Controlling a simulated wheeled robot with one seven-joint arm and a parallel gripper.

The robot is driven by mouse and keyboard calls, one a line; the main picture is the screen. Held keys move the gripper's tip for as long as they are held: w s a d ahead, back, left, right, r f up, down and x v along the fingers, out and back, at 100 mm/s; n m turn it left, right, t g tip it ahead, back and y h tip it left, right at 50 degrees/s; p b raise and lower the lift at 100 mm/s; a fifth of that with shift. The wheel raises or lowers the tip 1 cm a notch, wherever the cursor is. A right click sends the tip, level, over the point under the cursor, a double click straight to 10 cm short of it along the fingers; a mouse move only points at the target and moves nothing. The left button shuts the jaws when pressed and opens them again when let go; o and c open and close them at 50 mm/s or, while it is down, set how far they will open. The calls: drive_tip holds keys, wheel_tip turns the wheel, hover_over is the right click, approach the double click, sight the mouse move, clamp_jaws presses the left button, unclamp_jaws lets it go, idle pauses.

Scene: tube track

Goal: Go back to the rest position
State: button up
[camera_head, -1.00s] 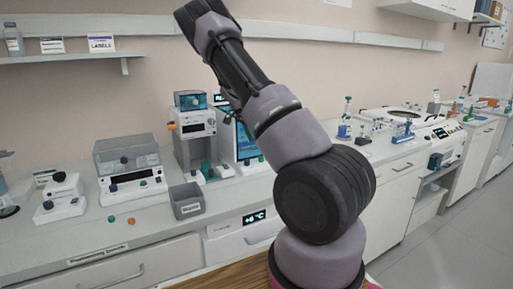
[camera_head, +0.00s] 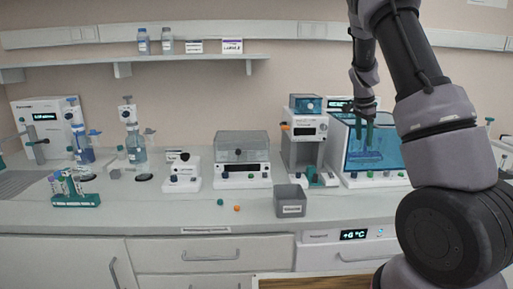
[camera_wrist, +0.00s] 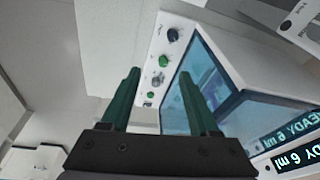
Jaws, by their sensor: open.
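My gripper (camera_head: 364,130) hangs fingers-down in the head view, in front of the blue-windowed cabinet (camera_head: 388,158) on the bench. In the wrist view its two dark green fingers (camera_wrist: 160,100) stand apart with nothing between them. The blue window of a white device (camera_wrist: 205,85) with green and dark knobs shows beyond the fingers. I cannot tell the exact gap between the fingers and the device.
A grey waste bin (camera_head: 290,203) stands near the bench's front edge, with small green and orange caps to its left. A tube rack (camera_head: 76,200) stands at the left. A shelf (camera_head: 150,62) with bottles is on the wall. The middle-left bench front is mostly clear.

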drive_tip(key=s+a+r+n+t+y, duration=0.25)
drive_tip(key=s+a+r, duration=0.25)
drive_tip(key=s+r, duration=0.3)
drive_tip(key=s+a+r+n+t+y, duration=0.1)
drive_tip(key=s+a+r+n, duration=0.2)
drive_tip(key=s+a+r, duration=0.35)
drive_tip(key=s+a+r+n+t, duration=0.1)
drive_tip(key=s+a+r+n, duration=0.1)
drive_tip(key=s, duration=0.7)
drive_tip(key=s+a+r+n+t, duration=0.1)
drive_tip(key=s+a+r+n, duration=0.2)
drive_tip(key=s, duration=0.6)
drive_tip(key=shift+s+a+r+n+y, duration=0.15)
drive_tip(key=shift+s+a+n+y, duration=0.25)
drive_tip(key=shift+a, duration=0.2)
